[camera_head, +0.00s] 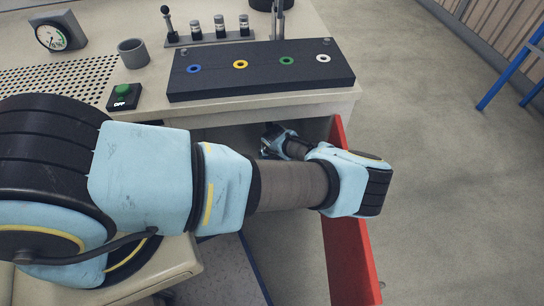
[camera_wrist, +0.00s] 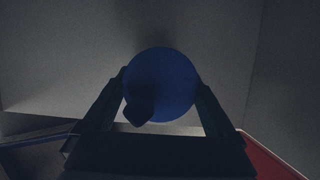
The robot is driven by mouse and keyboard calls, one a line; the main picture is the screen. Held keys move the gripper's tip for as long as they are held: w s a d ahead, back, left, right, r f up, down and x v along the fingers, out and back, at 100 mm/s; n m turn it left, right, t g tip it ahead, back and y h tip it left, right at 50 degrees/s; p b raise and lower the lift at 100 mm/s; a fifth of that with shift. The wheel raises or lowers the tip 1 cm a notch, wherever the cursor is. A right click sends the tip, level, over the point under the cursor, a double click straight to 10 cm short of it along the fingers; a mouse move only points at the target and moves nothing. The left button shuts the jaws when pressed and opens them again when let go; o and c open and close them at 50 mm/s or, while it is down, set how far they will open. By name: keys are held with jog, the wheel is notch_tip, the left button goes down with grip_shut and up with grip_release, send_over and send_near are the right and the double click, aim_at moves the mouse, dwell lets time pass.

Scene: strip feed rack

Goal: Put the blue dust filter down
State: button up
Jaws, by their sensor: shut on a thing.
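The blue dust filter (camera_wrist: 165,75) shows in the wrist view as a dark blue round disc with a small dark block on its lower left face. My gripper (camera_wrist: 161,84) is shut on it, one finger at each side. The filter is hidden in the head view, where my arm reaches under the bench top and the end of my gripper (camera_head: 272,140) is partly visible in shadow. The space around the filter is dim, with pale plain surfaces. I cannot tell whether the filter touches the surface beyond it.
A red panel (camera_head: 350,230) stands to the right of my arm; a red edge (camera_wrist: 272,155) shows in the wrist view. Open floor lies right.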

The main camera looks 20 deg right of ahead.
jog(key=shift+f+b, duration=0.3)
jog(key=shift+f, duration=0.3)
jog(key=o, duration=1.3)
jog(key=shift+r, duration=0.1)
jog(key=shift+r, duration=0.2)
jog(key=shift+v, duration=0.95)
jog(key=s+a, duration=0.1)
jog(key=s, duration=0.2)
jog(key=s+a, duration=0.1)
jog(key=s, duration=0.3)
jog(key=s+a, duration=0.1)
jog(key=s, duration=0.3)
jog(key=shift+s+a, duration=0.1)
jog(key=shift+a, duration=0.25)
